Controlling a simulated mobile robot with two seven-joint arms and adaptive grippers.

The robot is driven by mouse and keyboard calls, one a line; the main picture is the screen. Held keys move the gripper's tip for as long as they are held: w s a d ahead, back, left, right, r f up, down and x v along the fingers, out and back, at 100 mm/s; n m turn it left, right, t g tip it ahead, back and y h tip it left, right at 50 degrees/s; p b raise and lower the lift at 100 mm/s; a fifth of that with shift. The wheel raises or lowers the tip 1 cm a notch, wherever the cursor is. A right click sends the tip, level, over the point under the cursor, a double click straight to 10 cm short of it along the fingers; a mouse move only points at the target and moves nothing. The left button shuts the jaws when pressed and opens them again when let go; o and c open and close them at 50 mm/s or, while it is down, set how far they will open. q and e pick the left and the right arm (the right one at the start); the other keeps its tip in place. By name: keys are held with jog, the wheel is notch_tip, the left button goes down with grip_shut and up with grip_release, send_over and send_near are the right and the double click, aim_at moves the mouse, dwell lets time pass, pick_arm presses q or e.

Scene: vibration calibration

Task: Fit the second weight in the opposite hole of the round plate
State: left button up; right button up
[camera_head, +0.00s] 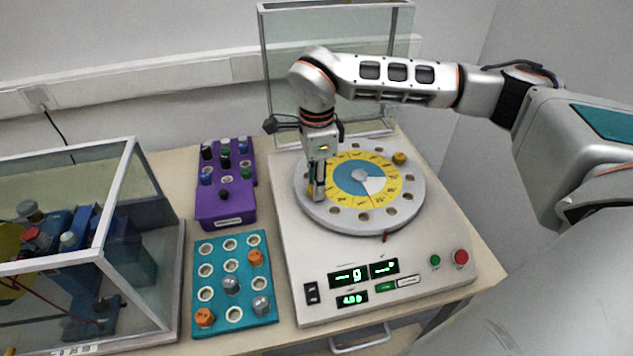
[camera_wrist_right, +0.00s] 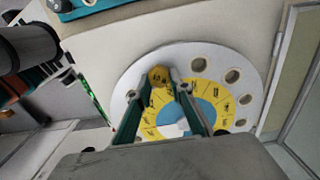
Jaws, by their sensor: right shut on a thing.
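The round plate (camera_head: 333,216) is pale grey with a yellow ring, a blue and white centre and holes around its rim. One yellow weight (camera_head: 399,158) sits in the rim at the upper right. My right gripper (camera_head: 317,194) points down at the left rim, across the centre from that weight. In the right wrist view the gripper (camera_wrist_right: 160,86) is shut on a second yellow weight (camera_wrist_right: 158,75) at the plate's rim. The fingers largely hide this weight in the head view. I cannot tell whether it is seated in the hole. My left gripper is not in view.
A teal block (camera_head: 218,267) with orange and grey weights stands at the front left. A purple block (camera_head: 226,212) with several small pieces is behind it. The machine's front has a green button (camera_head: 435,260) and a red button (camera_head: 461,257). Clear panels rise behind the plate.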

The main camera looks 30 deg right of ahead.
jog(key=shift+f, duration=0.25)
jog(key=o, duration=0.8)
jog(key=shift+r, duration=0.1)
notch_tip(320, 180, up, 12)
jog(key=shift+f, duration=0.1)
dwell(0.5)
